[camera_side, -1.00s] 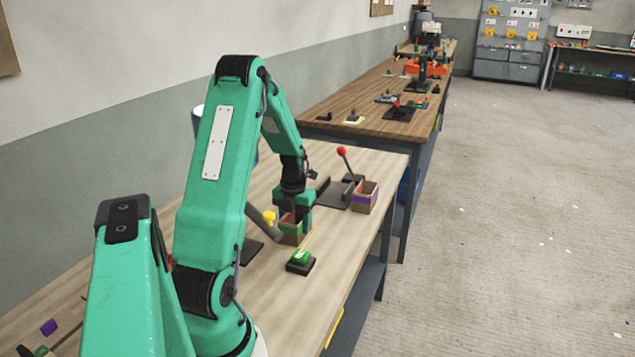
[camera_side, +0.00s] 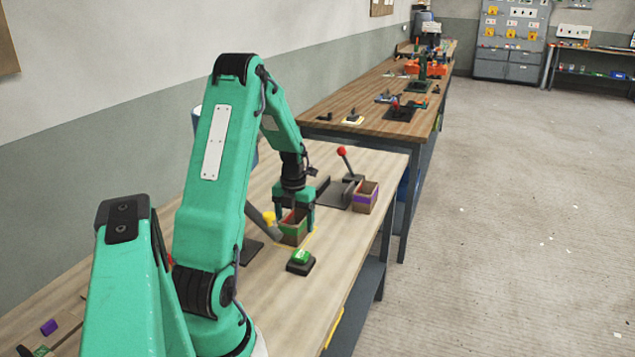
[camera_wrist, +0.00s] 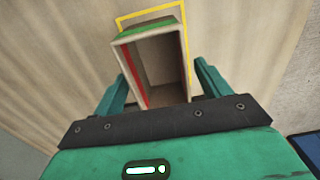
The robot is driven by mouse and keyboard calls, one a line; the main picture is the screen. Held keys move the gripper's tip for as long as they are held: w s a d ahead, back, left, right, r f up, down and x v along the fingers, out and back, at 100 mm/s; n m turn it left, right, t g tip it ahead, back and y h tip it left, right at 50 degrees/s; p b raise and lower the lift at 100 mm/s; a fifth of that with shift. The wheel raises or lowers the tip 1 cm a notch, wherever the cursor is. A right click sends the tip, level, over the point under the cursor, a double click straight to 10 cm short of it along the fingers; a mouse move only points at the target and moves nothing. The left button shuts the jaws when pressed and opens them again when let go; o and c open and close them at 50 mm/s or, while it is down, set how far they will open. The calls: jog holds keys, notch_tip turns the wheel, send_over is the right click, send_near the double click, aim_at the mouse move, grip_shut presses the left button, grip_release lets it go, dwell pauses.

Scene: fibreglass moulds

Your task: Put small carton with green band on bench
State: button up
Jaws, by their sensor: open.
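The small carton with the green band (camera_side: 293,232) stands on the bench (camera_side: 276,300), at a yellow marked outline (camera_side: 309,243). In the wrist view the carton (camera_wrist: 151,66) is open-topped and empty, with a green band on its far outer side and a red stripe inside its left wall. My gripper (camera_side: 294,214) is open and low over the carton. In the wrist view its fingers (camera_wrist: 160,85) stand on the left and right of the carton, with a gap visible on the right.
A carton with a purple band (camera_side: 365,198) stands farther back, beside a red-knobbed lever (camera_side: 347,160).

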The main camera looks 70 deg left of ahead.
notch_tip(320, 180, up, 11)
dwell(0.5)
jog(key=shift+r, duration=0.1)
dwell(0.4)
jog(key=w+d+r+m+t, duration=0.1)
jog(key=d+r+m, duration=0.2)
jog(key=d+m, duration=0.4)
jog(key=w+d+r+m+t+y, duration=0.1)
jog(key=d+r+m, duration=0.2)
jog(key=d+m, duration=0.4)
jog(key=w+d+r+m, duration=0.1)
jog(key=d+r+m, duration=0.2)
jog(key=d+m, duration=0.4)
jog(key=s+d+m+t, duration=0.1)
jog(key=s+d+m, duration=0.2)
jog(key=m, duration=0.9)
jog(key=s+d+r+m+t+h, duration=0.1)
jog(key=s+d+m, duration=0.3)
jog(key=d+m, duration=0.6)
jog(key=shift+d+r+m+t, duration=0.25)
jog(key=shift+m+t, duration=0.55)
jog(key=shift+m, duration=0.2)
jog(key=shift+s, duration=0.1)
jog(key=shift+c, duration=0.3)
